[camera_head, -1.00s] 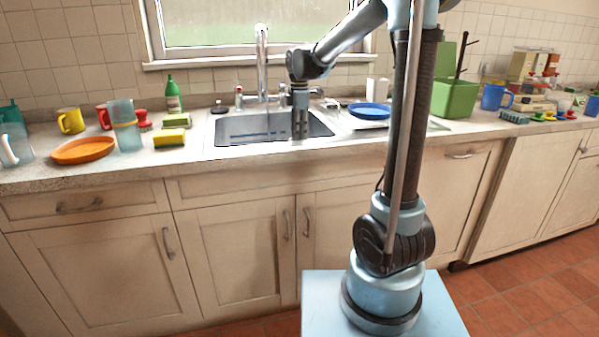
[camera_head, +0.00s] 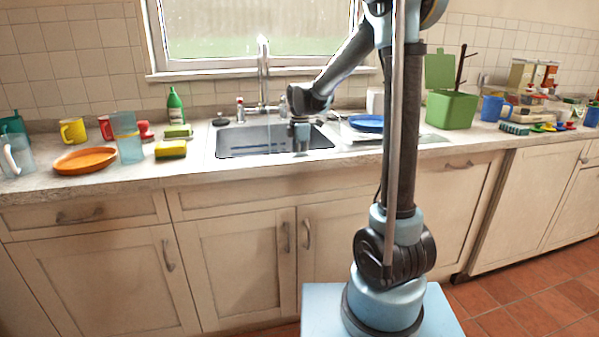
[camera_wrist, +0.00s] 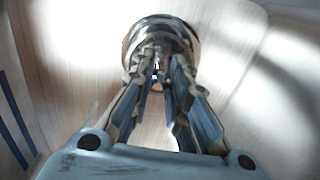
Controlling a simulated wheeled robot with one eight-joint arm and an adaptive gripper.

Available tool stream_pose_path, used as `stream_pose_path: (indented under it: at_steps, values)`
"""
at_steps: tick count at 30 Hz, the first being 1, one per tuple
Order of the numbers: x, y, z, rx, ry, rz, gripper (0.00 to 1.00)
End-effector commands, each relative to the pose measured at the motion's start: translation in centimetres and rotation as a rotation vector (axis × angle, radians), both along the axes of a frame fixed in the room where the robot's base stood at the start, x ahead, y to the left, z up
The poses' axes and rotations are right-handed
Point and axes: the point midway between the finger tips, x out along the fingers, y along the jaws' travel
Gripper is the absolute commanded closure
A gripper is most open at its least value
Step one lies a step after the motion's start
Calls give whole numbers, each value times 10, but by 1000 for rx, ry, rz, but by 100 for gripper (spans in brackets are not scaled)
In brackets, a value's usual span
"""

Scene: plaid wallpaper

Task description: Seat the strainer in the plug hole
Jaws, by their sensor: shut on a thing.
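The strainer (camera_wrist: 160,28) is a round, shiny metal piece at the top middle of the wrist view. My gripper (camera_wrist: 158,70) is shut on it, with both fingers reaching its near side. In the head view my gripper (camera_head: 301,143) points down into the sink basin (camera_head: 250,139), right of its middle. The strainer cannot be made out there. The plug hole is not clearly visible; the strainer and fingers may cover it. I cannot tell whether the strainer touches the basin floor.
The tap (camera_head: 263,75) stands behind the basin. A yellow sponge (camera_head: 171,149), a clear blue jug (camera_head: 128,138) and an orange plate (camera_head: 85,160) are left of the sink. A blue plate (camera_head: 367,122) and green bin (camera_head: 452,110) are right.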

Motion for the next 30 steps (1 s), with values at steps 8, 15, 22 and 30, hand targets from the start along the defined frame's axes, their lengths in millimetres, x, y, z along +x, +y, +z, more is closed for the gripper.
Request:
stream_pose_path:
  at_steps: [8,15,22,30]
  values:
    - [0,0,-30,0,0,-1,100]
    - [0,-1,-36,0,0,-1,100]
    - [0,-1,-36,0,0,-1,65]
    - [0,-1,-38,0,0,-1,65]
